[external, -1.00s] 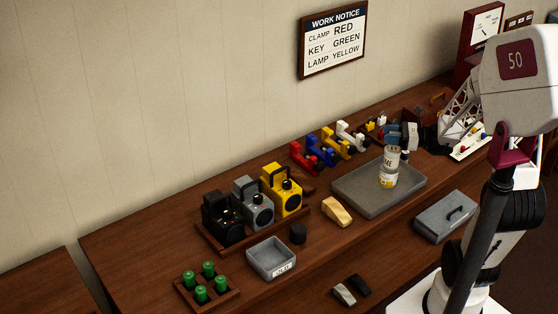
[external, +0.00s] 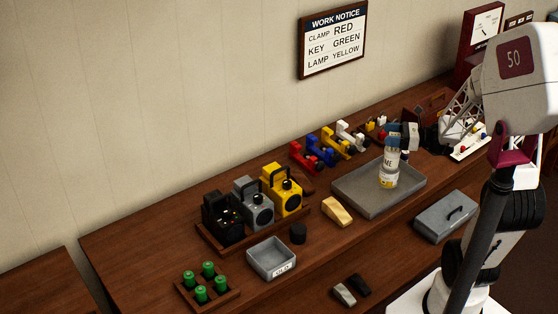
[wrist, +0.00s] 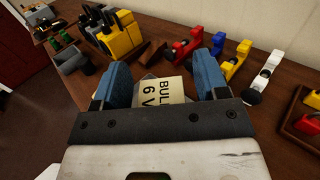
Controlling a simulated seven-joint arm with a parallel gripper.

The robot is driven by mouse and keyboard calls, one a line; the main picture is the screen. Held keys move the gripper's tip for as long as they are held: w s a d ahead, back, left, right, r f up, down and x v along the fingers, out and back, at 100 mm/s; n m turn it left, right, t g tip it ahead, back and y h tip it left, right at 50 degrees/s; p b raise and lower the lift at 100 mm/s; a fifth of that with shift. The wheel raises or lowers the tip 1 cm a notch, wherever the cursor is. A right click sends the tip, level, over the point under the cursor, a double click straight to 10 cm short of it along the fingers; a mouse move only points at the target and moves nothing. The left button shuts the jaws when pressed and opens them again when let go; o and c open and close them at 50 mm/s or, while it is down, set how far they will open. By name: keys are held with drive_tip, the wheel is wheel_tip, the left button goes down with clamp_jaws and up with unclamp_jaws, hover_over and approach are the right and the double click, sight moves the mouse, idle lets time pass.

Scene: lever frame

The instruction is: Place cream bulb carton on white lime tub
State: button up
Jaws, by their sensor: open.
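The white lime tub (external: 387,171) stands upright on the grey tray in the external view, with a yellow patch low on its side. The cream bulb carton (wrist: 162,92) is in the wrist view, its "BULB 6 V" lettering partly cut off by my gripper body. My gripper (wrist: 167,80) is open, with its blue fingers on either side of the carton and gaps visible. In the external view my gripper (external: 393,137) is just above the tub, and a cream shape between them appears to be the carton. Exact contact between carton and tub is too small to tell.
The grey tray (external: 360,203) has free room around the tub. Yellow (external: 281,190), grey and black lamps stand to the left. Coloured clamps (external: 320,150) line the back. A grey lidded box (external: 445,216) lies in front on the right, and a tan wedge (external: 337,211) beside the tray.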

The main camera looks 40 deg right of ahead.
drive_tip(key=shift+v, duration=1.5)
drive_tip(key=shift+a+r, duration=0.1)
drive_tip(key=shift+r, duration=3.4)
drive_tip(key=s+a+f+n+g+h, duration=0.2)
drive_tip(key=s+a+n+g+h, duration=0.3)
drive_tip(key=s+a+n+g, duration=0.85)
drive_tip(key=s+r+n+t+h, duration=0.1)
drive_tip(key=n+h, duration=0.1)
drive_tip(key=n, duration=0.2)
drive_tip(key=s+n+t+h, duration=0.1)
drive_tip(key=n+h, duration=0.2)
drive_tip(key=n, duration=0.2)
drive_tip(key=s+r+n+t+h, duration=0.1)
drive_tip(key=n+h, duration=0.2)
drive_tip(key=n, duration=0.1)
drive_tip(key=shift+s+d+r, duration=0.15)
drive_tip(key=shift+s+r, duration=0.1)
drive_tip(key=shift+r, duration=0.1)
